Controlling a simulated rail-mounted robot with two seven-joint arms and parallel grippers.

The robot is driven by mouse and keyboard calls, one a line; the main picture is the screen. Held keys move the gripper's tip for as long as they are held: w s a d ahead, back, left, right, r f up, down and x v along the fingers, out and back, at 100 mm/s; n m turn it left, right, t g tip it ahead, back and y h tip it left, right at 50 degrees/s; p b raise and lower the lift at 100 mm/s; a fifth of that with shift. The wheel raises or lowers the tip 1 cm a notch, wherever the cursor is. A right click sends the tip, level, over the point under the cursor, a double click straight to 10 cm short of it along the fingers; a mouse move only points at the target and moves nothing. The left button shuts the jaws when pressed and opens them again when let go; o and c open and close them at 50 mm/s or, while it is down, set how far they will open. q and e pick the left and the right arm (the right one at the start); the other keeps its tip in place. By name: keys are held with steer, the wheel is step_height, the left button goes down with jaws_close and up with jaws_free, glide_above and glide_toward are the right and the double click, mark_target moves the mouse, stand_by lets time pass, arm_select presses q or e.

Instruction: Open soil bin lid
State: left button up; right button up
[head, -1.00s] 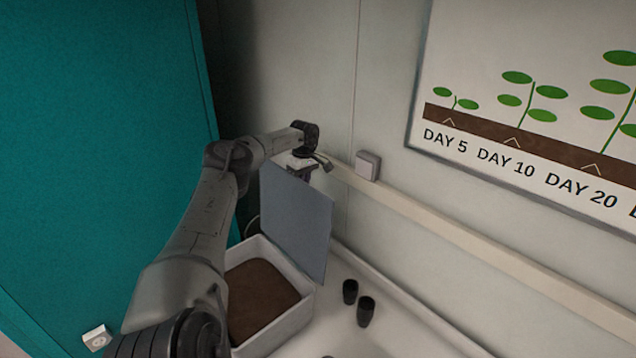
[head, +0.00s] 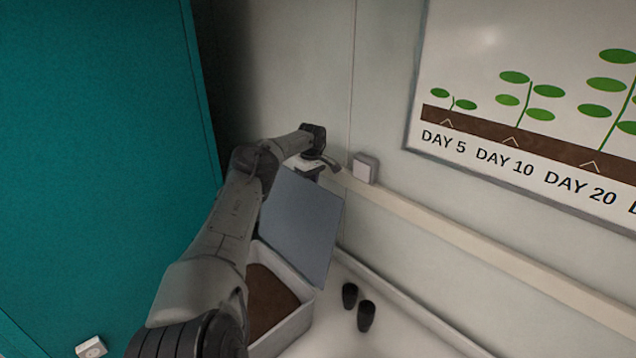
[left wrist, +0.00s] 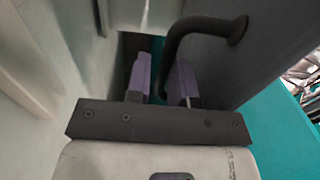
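The soil bin (head: 296,332) is a pale box at the lower middle of the head view, with brown soil (head: 270,302) inside. Its grey-blue lid (head: 298,225) stands raised, leaning toward the wall. My left arm crosses in front of the bin and hides its left part. My left gripper (head: 312,172) is at the lid's upper edge. My right gripper is in neither view.
A beige rail (head: 440,227) and a small white box (head: 365,168) are on the wall close to the gripper. A teal panel (head: 100,150) stands on the left.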

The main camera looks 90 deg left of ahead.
arm_select(q)
steer(key=o, duration=0.3)
steer(key=shift+w+f, duration=0.2)
steer(key=shift+f, duration=0.35)
steer(key=shift+o, duration=0.2)
steer(key=shift+r, duration=0.15)
step_height(320, 180, up, 14)
steer(key=p, duration=0.9)
steer(key=shift+w+a+r+p, duration=0.2)
steer(key=shift+w+a+p, duration=0.1)
steer(key=shift+a+p, duration=0.1)
steer(key=shift+r, duration=0.1)
